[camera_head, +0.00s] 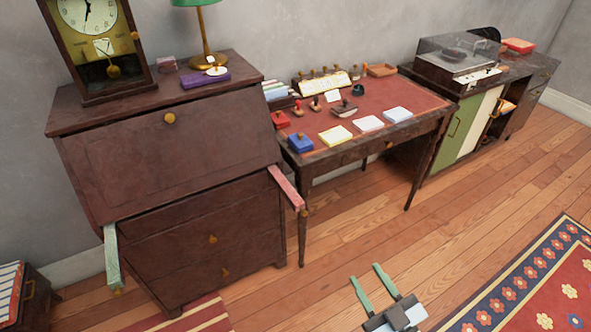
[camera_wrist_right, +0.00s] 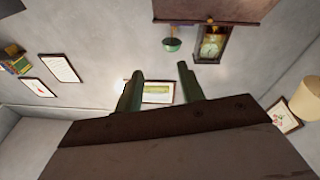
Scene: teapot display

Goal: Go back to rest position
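My right gripper (camera_head: 368,280) is at the bottom of the head view, above the wood floor. Its two green fingers are apart with nothing between them. In the right wrist view the gripper (camera_wrist_right: 161,82) also shows its fingers spread and empty, with the wall and framed pictures beyond them. It is clear of the bureau (camera_head: 170,170) and the writing table (camera_head: 350,145), touching nothing I can see. My left gripper is not in either view.
A clock (camera_head: 88,15) and a lamp (camera_head: 203,30) stand on the bureau. The bureau has a green slat (camera_head: 112,257) and a pink slat (camera_head: 286,187) sticking out. A cabinet (camera_head: 470,130) with a record player (camera_head: 457,55) stands right. Open floor lies around the right gripper.

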